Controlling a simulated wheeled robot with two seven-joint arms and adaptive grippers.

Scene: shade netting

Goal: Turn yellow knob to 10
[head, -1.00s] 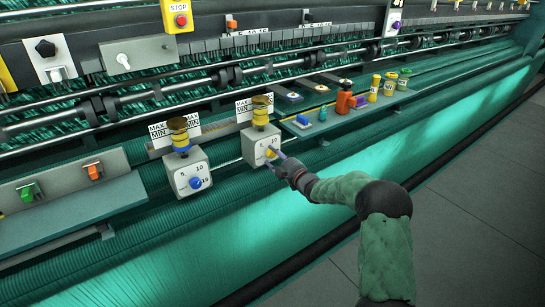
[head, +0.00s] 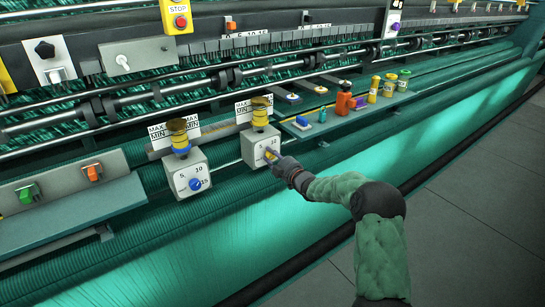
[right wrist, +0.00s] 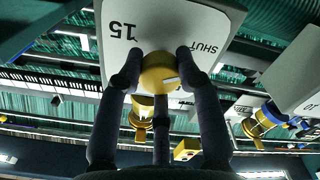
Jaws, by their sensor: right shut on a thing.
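The yellow knob (right wrist: 158,72) is on the face of a light grey box, seen upside down in the right wrist view with the marks 15 and SHUT beside it. A white line shows on the knob's face, pointing to the right in the wrist view, towards the SHUT side. My left gripper is not in view.
A similar box with a blue knob (head: 196,184) stands to the left. A shelf (head: 300,131) with several coloured bottles and buttons is to the right. Open floor (head: 470,220) lies at the lower right.

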